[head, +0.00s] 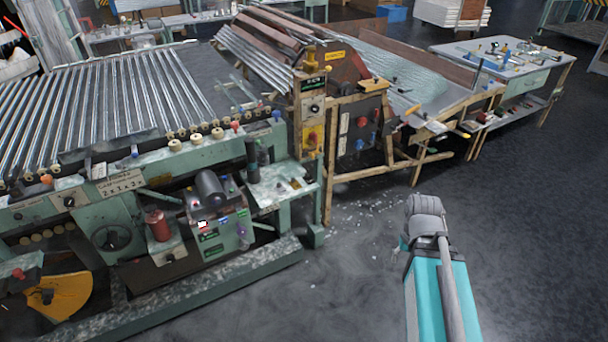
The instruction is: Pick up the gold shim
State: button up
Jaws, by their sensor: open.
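I cannot pick out the gold shim for certain at this size. My arm reaches up from the bottom right over the dark floor, with a teal link and a grey rounded joint. My gripper does not show; it seems hidden behind the arm or out of frame. Nothing is seen held.
A green roller machine (120,190) with metal tubes fills the left. A control post (312,110) stands by the sloped table. A workbench (515,62) with small items is at the back right. Pale fragments (365,208) litter the floor; the right floor is clear.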

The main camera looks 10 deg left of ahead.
aim_at(294, 184)
jog(key=u, duration=0.3)
jog(key=i, duration=0.95)
jog(key=u, duration=0.5)
